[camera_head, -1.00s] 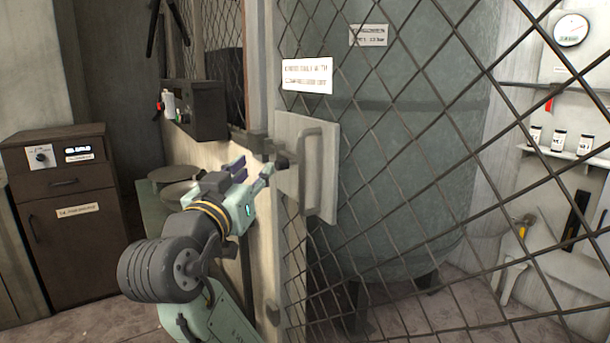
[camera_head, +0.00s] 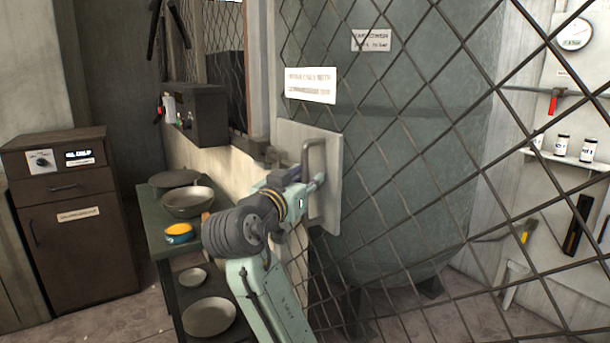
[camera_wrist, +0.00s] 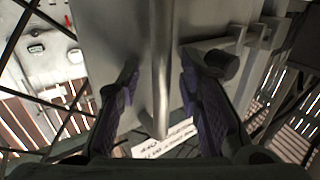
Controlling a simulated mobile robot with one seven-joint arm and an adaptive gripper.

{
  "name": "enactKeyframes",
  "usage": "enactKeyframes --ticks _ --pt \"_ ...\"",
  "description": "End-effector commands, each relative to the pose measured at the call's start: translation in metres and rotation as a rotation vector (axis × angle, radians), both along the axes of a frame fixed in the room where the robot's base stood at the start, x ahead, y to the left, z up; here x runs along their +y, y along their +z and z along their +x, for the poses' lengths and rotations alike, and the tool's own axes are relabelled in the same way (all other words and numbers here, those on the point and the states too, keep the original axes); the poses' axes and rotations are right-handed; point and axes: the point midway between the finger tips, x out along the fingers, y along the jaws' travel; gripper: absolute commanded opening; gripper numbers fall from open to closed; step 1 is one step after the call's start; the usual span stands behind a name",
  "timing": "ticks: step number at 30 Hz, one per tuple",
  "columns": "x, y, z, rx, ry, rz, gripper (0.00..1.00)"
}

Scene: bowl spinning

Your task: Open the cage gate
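The cage gate is a dark diamond wire mesh with a pale metal plate (camera_head: 330,205) at its left side. A grey bar handle (camera_head: 307,150) stands out from this plate. My gripper (camera_head: 315,182) is at the lower part of the handle in the head view. In the wrist view, the handle bar (camera_wrist: 161,60) runs between the two purple-padded fingers of my gripper (camera_wrist: 159,72). The fingers are open, with visible gaps on both sides of the bar. The gate looks closed; its latch cannot be made out clearly.
A white sign (camera_head: 311,85) hangs on the mesh. Behind it stands a large grey-green tank (camera_head: 400,150). A dark green shelf (camera_head: 150,222) with several bowls is left of my arm, and a brown cabinet (camera_head: 75,240) is at the far left.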

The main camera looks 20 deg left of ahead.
Motion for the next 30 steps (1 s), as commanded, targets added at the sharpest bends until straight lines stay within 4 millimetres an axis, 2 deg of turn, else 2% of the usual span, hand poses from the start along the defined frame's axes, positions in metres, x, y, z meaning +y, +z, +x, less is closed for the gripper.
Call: enactKeyframes --ticks 9,24,30 --pt "0.0001 -0.0005 0.0025 0.000 0.001 0.000 0.32" --pt "0.0001 -0.0003 0.0022 0.000 0.000 0.000 0.00" --pt "0.0000 -0.0003 0.0022 0.000 0.000 0.000 0.00"
